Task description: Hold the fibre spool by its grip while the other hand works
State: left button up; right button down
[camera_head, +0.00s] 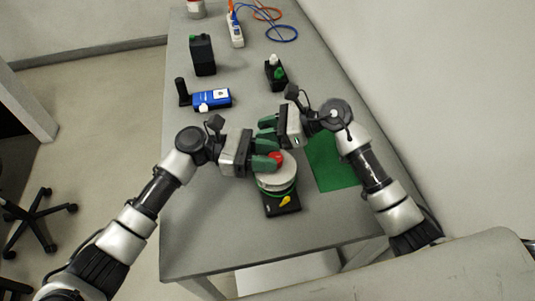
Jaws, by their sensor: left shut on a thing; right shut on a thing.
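The fibre spool (278,181) is a pale round reel with a green band, seated on a black base (283,206) with a yellow part, near the middle of the bench. A red part (277,157) shows on its top. My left gripper (268,154) is at the top of the spool, shut on its grip, which the fingers partly hide. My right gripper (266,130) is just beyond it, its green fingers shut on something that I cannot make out. The two grippers are very close together.
A green mat (332,162) lies to the right, partly under my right arm. A blue device (211,98), a dark bottle (202,55) and a black-and-green item (275,73) stand farther back. A power strip (235,29) and a blue cable (283,33) are at the far end. The bench's front left is clear.

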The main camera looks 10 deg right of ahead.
pick_arm(q)
jog(key=shift+w+a+f, duration=0.1)
dwell(0.3)
jog(key=o, duration=0.9)
jog(key=shift+o, duration=0.2)
